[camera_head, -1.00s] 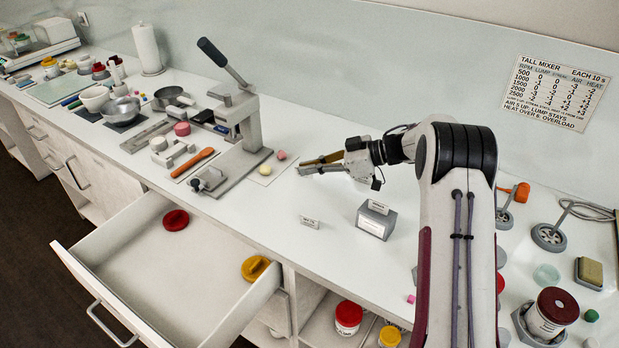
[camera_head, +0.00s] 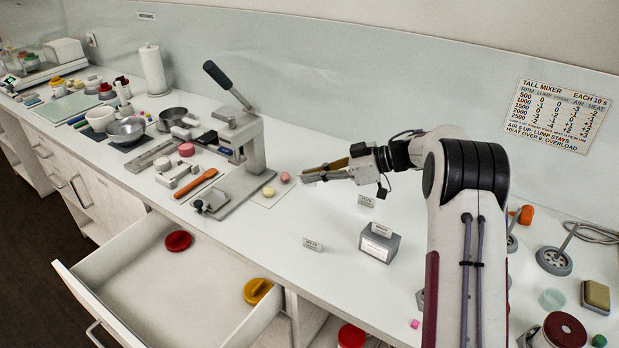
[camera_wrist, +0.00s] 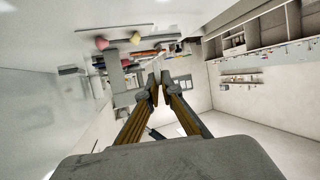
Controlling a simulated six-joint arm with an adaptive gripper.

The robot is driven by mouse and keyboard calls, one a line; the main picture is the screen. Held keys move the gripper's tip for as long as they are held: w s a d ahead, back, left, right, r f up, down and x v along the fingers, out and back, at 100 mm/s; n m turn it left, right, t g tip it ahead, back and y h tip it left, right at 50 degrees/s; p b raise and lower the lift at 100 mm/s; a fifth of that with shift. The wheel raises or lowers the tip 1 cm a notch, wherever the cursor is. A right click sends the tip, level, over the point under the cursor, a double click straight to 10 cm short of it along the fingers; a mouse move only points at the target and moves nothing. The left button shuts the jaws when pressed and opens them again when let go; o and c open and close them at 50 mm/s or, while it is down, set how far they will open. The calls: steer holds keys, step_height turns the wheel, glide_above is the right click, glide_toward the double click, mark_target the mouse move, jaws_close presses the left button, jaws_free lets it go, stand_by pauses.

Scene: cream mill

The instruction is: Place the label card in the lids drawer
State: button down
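The open drawer (camera_head: 185,305) at the lower left holds a red lid (camera_head: 178,241) and a yellow lid (camera_head: 257,291). My gripper (camera_head: 304,177) is above the counter, left of the farther card, pointing left.
A lever press (camera_head: 240,150) stands left of my gripper, with pink (camera_head: 285,177) and yellow (camera_head: 268,191) pieces beside it. Bowls (camera_head: 126,130) and tools crowd the counter farther left. A red-lidded jar (camera_head: 564,330) is at the lower right.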

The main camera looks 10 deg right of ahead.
steer(key=s+a+r+n+g, duration=0.1)
steer(key=s+a, duration=0.4)
steer(key=a, duration=0.9)
steer(key=s+a+r+n+g, duration=0.1)
steer(key=s+a, duration=0.4)
steer(key=a, duration=1)
steer(key=s+a+r+n+g, duration=0.1)
steer(key=s+a, duration=0.4)
steer(key=a, duration=0.9)
steer(key=shift+s+a+f+m+t, duration=1.9)
steer(key=shift+s+a+f, duration=0.6)
steer(key=shift+s+f, duration=0.85)
steer(key=w+d+f+m+t+h, duration=0.1)
steer(key=d+f+m+t+h, duration=0.2)
steer(key=d+f, duration=0.5)
steer(key=shift+d+m, duration=0.3)
steer(key=shift+d, duration=0.4)
